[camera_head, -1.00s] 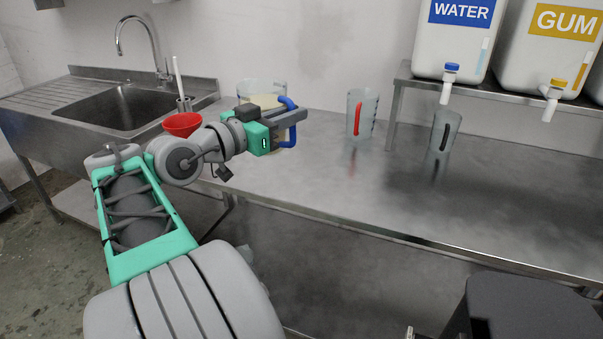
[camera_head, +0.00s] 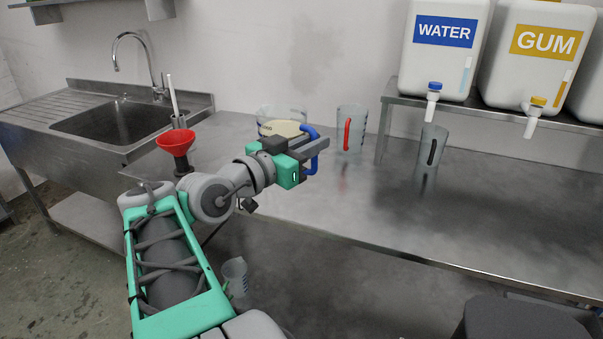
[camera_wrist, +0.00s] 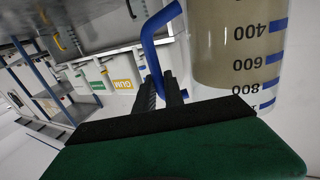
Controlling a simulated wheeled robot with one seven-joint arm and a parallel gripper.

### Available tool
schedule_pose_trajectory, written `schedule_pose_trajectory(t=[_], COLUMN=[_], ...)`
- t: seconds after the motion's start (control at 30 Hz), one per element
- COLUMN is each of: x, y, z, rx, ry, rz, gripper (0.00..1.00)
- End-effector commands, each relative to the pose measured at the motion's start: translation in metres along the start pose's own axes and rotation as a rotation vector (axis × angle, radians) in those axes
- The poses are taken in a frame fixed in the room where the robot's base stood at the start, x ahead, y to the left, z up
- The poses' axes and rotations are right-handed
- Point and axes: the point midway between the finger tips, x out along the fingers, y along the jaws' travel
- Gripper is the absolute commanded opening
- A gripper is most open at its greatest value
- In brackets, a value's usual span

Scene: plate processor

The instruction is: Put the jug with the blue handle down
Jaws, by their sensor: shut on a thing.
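The jug with the blue handle (camera_head: 278,112) is at the far part of the steel table in the head view, partly hidden behind my gripper. In the wrist view the jug (camera_wrist: 232,45) shows close up, clear with blue scale marks and a cloudy yellowish liquid inside. Its blue handle (camera_wrist: 152,45) runs between my fingers. My gripper (camera_head: 316,146) is shut on the blue handle. I cannot tell from these frames whether the jug's base touches the table top (camera_head: 330,205).
A jug with a red handle (camera_head: 356,130) stands close to the right, and a jug with a black handle (camera_head: 425,155) farther right under the water container (camera_head: 445,60). A red funnel (camera_head: 176,142) and a sink (camera_head: 110,122) are left. The table's front middle is clear.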

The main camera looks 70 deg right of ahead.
Motion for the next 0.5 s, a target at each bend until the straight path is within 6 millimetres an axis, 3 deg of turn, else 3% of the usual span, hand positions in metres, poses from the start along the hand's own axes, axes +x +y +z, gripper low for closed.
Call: schedule_pose_trajectory(t=[0.27, 0.5], x=[0.036, 0.077], y=[-0.029, -0.057], z=[0.018, 0.048], rx=[0.002, 0.001], ry=[0.003, 0.003], rz=[-0.005, -0.003], gripper=[0.0, 0.0])
